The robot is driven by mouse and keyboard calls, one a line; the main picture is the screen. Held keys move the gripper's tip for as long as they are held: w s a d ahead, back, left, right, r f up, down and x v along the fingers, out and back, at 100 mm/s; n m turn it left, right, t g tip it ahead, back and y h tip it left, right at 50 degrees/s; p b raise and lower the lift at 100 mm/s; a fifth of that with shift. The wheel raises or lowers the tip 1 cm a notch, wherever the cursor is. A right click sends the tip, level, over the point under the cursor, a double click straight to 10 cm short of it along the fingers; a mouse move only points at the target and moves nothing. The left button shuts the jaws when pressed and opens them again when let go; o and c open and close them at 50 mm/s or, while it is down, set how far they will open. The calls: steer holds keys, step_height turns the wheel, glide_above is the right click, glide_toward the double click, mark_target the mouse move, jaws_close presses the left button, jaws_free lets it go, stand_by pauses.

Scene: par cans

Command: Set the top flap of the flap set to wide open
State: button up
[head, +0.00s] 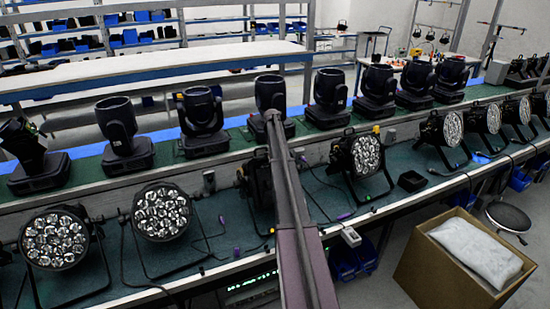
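I cannot make out a flap set or its top flap for certain in the head view. A dark lamp-like object (259,183) stands on the green bench at the middle, partly hidden behind my arm. Its front and any flaps on it cannot be told. Par cans with round multi-lens faces stand on the same bench: one at far left (54,240), one beside it (162,212), one right of my arm (367,155), and several farther right. No flaps show clearly on these. My arm rises from the bottom middle; I cannot make out my gripper.
A row of black moving-head lamps (117,122) stands on the raised shelf behind. Cables and a small black open box (411,181) lie on the green bench (300,205). A cardboard box (440,272) with a white package and a round stool (508,216) stand at right.

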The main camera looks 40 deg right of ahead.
stand_by(0.6)
steer(key=o, duration=1.2)
steer(key=shift+c, duration=0.2)
steer(key=shift+s, duration=0.15)
